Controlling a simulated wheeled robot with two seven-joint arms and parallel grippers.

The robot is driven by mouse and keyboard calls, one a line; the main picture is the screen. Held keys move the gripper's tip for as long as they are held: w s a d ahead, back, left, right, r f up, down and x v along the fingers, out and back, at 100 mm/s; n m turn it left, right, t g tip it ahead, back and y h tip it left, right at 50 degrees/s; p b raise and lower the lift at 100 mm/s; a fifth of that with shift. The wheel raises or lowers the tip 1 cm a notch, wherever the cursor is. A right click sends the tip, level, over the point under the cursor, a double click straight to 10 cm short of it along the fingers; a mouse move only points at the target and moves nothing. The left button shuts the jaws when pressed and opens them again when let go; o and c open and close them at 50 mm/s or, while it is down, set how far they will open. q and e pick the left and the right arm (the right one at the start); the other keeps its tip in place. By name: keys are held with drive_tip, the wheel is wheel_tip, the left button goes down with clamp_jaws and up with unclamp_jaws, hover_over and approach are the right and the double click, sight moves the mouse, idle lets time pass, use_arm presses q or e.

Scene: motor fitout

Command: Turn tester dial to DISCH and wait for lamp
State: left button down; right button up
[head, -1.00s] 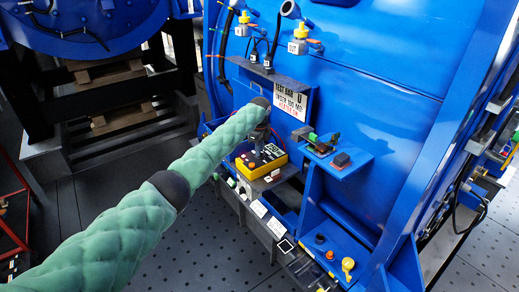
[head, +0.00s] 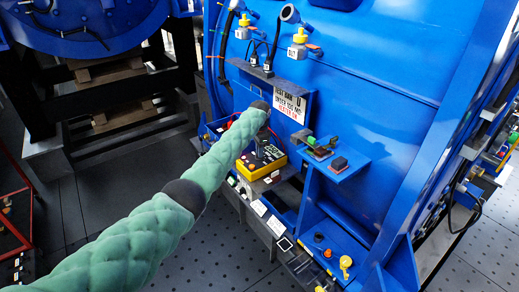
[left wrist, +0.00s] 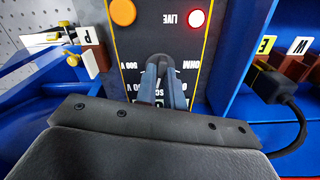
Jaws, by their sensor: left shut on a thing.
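The tester (head: 270,164) is a yellow box with a black face, standing on a blue shelf of the large blue housing. My left gripper (head: 264,137) reaches down onto it. In the left wrist view the gripper (left wrist: 163,88) is shut on the dark tester dial (left wrist: 160,62), with the printed marks 500 V and OHM on either side. Other marks are partly hidden by the fingers, so the dial's setting cannot be read. A lamp (left wrist: 195,18) beside the word LIVE shows bright red. My right gripper is not in view.
An orange round button (left wrist: 122,12) is on the tester face. Tags P (left wrist: 88,35), E (left wrist: 265,44) and W (left wrist: 299,46) mark fittings beside it. A black cable (left wrist: 298,118) runs at the right. A warning sign (head: 290,104) and a blue bracket (head: 345,166) are close by.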

use_arm(q)
drive_tip(key=shift+r+n+p, duration=0.1)
drive_tip(key=shift+n+p, duration=0.3)
drive_tip(key=shift+n, duration=0.8)
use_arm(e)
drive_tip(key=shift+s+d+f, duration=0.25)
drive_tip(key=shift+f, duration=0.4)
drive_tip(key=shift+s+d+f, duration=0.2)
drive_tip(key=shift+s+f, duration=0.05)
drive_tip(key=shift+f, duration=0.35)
use_arm(q)
drive_tip(key=c, duration=1.5)
unclamp_jaws()
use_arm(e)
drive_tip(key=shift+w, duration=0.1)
